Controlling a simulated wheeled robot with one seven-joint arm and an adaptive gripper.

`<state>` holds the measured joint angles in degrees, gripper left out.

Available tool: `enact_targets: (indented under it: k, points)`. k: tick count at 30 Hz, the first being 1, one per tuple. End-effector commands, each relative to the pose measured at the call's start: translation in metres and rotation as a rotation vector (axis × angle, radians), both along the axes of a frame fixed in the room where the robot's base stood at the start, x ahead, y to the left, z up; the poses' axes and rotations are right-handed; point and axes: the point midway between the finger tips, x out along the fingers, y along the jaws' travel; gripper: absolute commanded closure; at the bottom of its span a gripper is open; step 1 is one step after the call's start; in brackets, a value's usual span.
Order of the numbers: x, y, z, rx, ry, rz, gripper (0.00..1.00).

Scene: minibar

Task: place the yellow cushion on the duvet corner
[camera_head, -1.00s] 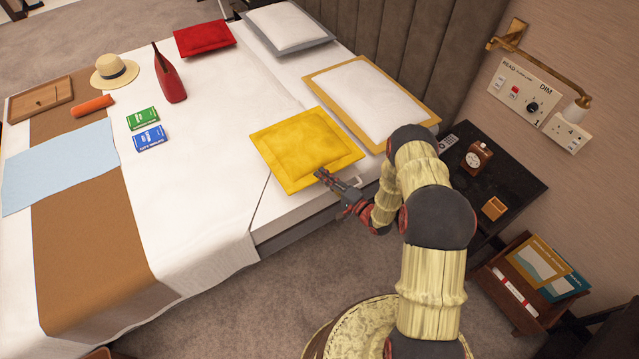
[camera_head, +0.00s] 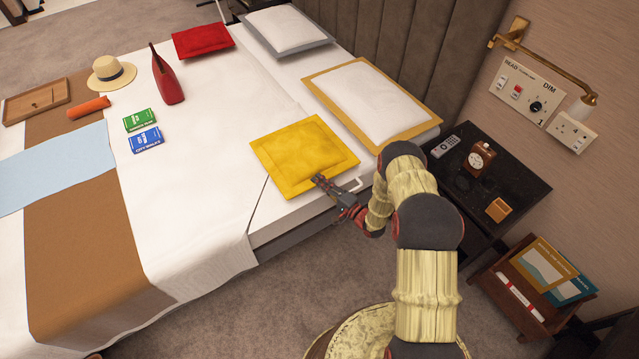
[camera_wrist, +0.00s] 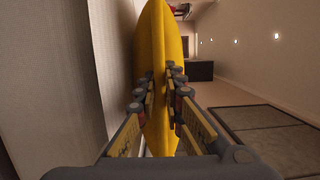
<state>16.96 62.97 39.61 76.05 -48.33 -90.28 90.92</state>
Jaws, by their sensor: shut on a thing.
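The yellow cushion (camera_head: 303,155) is at the near right part of the bed in the head view, by the gold-edged pillow. My gripper (camera_head: 322,183) is at its near edge and shut on it. In the wrist view the cushion (camera_wrist: 158,60) stands edge-on between the two fingers of my gripper (camera_wrist: 162,85). The white duvet (camera_head: 195,190) covers the middle of the bed. Its near right corner (camera_head: 252,262) hangs at the bed's near side, left of the cushion. I cannot tell whether the cushion touches the sheet below.
A gold-edged pillow (camera_head: 370,100) lies behind the cushion. A dark nightstand (camera_head: 510,165) with a remote and small items stands right of my arm. A red bag (camera_head: 168,80) and green (camera_head: 139,120) and blue (camera_head: 145,139) boxes lie further left. The duvet's near right part is bare.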

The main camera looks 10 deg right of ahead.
Motion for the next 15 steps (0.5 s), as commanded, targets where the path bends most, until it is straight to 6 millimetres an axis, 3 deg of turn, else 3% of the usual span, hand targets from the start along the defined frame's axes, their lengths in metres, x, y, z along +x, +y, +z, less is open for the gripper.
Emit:
enact_targets:
  k: [2,3,12,15]
  points:
    - [0.0002,-0.0001,-0.0029,0.0,-0.001,0.0,1.0]
    - [-0.0002,0.0001,-0.0034,0.0,0.0,0.0,0.89]
    - [-0.0002,0.0001,-0.0025,0.0,0.0,0.0,0.72]
    - [-0.0002,0.0001,-0.0025,0.0,0.0,0.0,0.72]
